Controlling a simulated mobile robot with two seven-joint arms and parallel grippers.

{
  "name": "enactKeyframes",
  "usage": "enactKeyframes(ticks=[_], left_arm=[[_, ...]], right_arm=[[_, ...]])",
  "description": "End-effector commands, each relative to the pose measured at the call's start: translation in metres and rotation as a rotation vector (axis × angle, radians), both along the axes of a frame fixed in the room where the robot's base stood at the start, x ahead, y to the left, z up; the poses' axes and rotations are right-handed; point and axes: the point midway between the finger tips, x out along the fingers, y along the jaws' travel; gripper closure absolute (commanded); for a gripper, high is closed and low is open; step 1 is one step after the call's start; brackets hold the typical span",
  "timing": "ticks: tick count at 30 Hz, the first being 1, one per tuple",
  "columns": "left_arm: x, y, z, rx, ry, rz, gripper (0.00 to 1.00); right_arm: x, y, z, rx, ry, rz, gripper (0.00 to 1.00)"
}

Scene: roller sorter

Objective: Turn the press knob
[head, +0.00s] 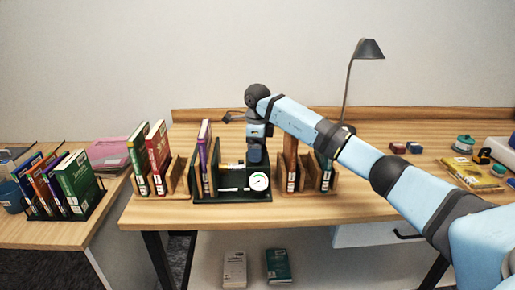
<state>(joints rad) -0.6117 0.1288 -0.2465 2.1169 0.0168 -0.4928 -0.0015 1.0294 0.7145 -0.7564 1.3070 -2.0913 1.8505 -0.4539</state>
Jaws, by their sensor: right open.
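The press (232,196) is a dark green frame on the desk with a round white gauge (259,181) at its front right. A purple book (204,146) stands upright at its left end. I cannot make out the press knob clearly; my right arm and gripper cover the area above and behind the gauge. My right gripper (255,155) is over the right part of the press, pointing down; its jaws are open. I cannot tell whether it touches the press. My left gripper is not in view.
A green book (138,160) and a red book (157,152) stand in a wooden holder left of the press. Books in another holder (312,185) stand close on the right. A desk lamp (369,48) rises behind my right arm. The desk's front edge is clear.

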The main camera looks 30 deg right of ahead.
Motion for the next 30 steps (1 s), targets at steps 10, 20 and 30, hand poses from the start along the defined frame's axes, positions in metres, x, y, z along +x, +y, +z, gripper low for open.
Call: enactKeyframes(ticks=[10,20,30], left_arm=[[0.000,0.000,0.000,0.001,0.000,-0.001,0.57],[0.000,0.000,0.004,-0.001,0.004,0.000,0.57],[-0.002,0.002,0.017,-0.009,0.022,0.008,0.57]], right_arm=[[0.000,0.000,0.000,0.000,0.000,0.000,0.62],[0.000,0.000,0.002,-0.001,0.001,-0.059,0.62],[0.000,0.000,0.004,-0.001,0.001,-0.309,0.62]])
